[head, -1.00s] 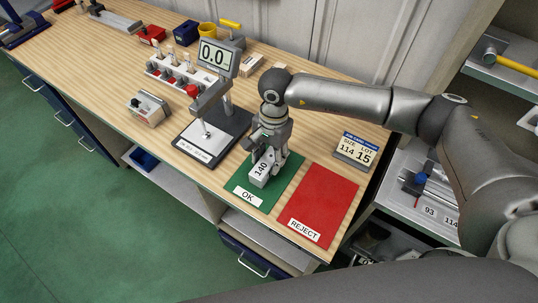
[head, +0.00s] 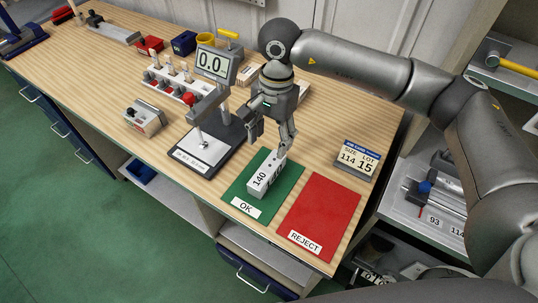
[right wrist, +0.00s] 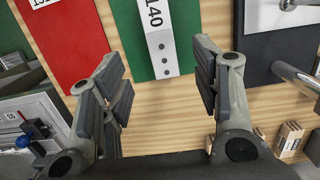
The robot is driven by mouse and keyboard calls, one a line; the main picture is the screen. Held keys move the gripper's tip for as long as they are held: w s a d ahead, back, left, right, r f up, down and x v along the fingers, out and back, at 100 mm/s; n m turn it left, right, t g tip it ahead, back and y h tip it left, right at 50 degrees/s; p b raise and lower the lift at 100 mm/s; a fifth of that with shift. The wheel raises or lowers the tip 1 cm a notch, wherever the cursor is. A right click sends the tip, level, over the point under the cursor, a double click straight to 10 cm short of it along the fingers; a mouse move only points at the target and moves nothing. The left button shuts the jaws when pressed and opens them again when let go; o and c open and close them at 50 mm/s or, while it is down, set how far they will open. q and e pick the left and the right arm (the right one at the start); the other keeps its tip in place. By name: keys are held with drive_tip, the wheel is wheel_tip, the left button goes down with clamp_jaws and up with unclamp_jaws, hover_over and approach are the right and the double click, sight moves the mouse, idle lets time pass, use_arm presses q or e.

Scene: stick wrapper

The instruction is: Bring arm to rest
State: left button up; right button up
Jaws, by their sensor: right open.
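My right gripper (head: 270,135) is open and empty above the green OK mat (head: 284,198). In the right wrist view its two fingers (right wrist: 158,90) are spread wide. A grey block marked 140 (head: 265,180) lies on the green mat, and its end also shows beyond the fingers in the right wrist view (right wrist: 163,50). The gripper is apart from the block, above and behind it. My left gripper is not in view.
The red REJECT mat (head: 322,215) lies beside the green one. A gauge stand with a display reading 0.0 (head: 213,64) stands to the left. A size and lot sign (head: 357,158) is at the right. A rack (head: 172,82) and small bins are farther back.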

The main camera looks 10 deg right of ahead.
wheel_tip(320, 180, up, 2)
drive_tip(key=shift+d, duration=0.1)
idle(0.5)
